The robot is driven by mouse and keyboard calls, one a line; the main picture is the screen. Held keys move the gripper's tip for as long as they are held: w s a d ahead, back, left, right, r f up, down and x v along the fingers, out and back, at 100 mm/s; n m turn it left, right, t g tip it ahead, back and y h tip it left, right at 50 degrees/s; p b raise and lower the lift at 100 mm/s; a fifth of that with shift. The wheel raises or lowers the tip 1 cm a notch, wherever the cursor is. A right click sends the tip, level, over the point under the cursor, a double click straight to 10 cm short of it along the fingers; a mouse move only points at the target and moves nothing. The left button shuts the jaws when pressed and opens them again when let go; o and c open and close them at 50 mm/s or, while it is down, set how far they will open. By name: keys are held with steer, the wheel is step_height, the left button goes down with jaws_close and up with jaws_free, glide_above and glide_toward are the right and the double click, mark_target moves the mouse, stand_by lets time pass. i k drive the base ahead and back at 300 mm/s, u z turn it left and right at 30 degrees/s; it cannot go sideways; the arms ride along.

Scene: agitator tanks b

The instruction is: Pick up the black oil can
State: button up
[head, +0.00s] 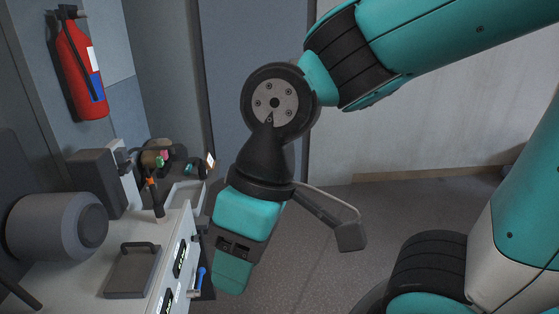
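I cannot pick out the black oil can for certain in the head view. A slim dark upright item with an orange part (154,196) stands at the back of the white bench on the left; I cannot tell whether it is the can. My gripper (232,274) hangs in mid-air near the middle, pointing down and slightly left, to the right of the bench. It is teal and black, with a dark bracket-like part sticking out to its right. Its fingertips are not clear, and I see nothing held in it.
The white bench (92,281) carries a grey cylinder (50,225), a dark box (92,182) and a flat grey plate with a handle (130,272). A blue-handled tool (201,277) is at its right side. A red fire extinguisher (80,62) hangs on the wall. The floor centre-right is clear.

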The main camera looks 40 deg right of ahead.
mark_target(201, 172)
steer(key=z, duration=0.95)
steer(key=i, duration=0.9)
steer(key=z, duration=0.5)
